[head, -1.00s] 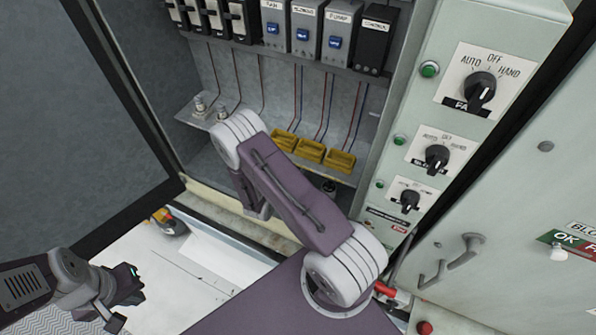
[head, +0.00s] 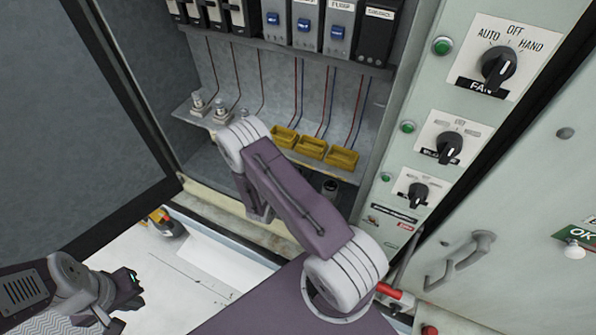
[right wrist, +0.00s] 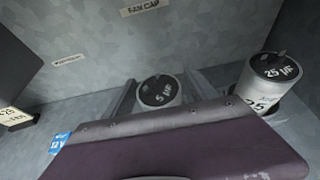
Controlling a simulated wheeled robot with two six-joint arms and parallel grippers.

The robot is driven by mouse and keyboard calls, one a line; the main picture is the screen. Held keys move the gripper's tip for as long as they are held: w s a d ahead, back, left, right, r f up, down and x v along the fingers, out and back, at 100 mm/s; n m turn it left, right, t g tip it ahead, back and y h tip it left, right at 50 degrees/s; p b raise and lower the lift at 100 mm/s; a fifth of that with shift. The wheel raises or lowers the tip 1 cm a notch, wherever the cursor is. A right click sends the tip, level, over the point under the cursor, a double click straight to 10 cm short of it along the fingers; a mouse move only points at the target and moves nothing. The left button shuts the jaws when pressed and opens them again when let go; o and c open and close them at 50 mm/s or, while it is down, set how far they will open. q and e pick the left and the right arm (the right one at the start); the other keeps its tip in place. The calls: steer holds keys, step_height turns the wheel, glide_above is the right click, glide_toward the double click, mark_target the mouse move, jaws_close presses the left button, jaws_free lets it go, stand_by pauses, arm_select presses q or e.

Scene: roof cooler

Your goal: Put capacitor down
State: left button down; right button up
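In the right wrist view a capacitor (right wrist: 158,91) with a dark top marked 5 µF sits between two grey bars that look like the fingers of my right gripper (right wrist: 163,88). The fingers appear to lie against its sides; its lower part is hidden behind my purple gripper housing. A label reading FAN CAP is on the wall above. In the head view my right arm reaches into the cabinet and hides its own gripper and the capacitor. My left gripper (head: 128,294) is at the lower left over the white surface; its finger opening is unclear.
A second capacitor (right wrist: 270,85), marked 25 µF, stands at the right in the wrist view. Yellow trays (head: 312,147) line the cabinet shelf below switches and wires. Switch panel (head: 470,130) is at the right; an open dark door (head: 70,100) is at the left.

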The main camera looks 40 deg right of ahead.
steer(key=shift+r+p, duration=0.3)
steer(key=shift+r, duration=0.05)
steer(key=shift+s+a+r, duration=0.1)
steer(key=shift+a+r, duration=0.05)
steer(key=shift+a, duration=0.1)
steer(key=b+v, duration=0.2)
steer(key=v, duration=0.9)
steer(key=s+a+r+m+g+y, duration=0.25)
steer(key=s+m+g+y, duration=0.5)
steer(key=s+m, duration=0.7)
steer(key=w+a+r+m+t+y, duration=0.2)
steer(key=w+a+r+m+y, duration=0.1)
steer(key=a+m, duration=0.4)
steer(key=shift+w+r+m+y, duration=0.3)
steer(key=shift+w+m+y, duration=0.4)
steer(key=shift+m+y, duration=0.35)
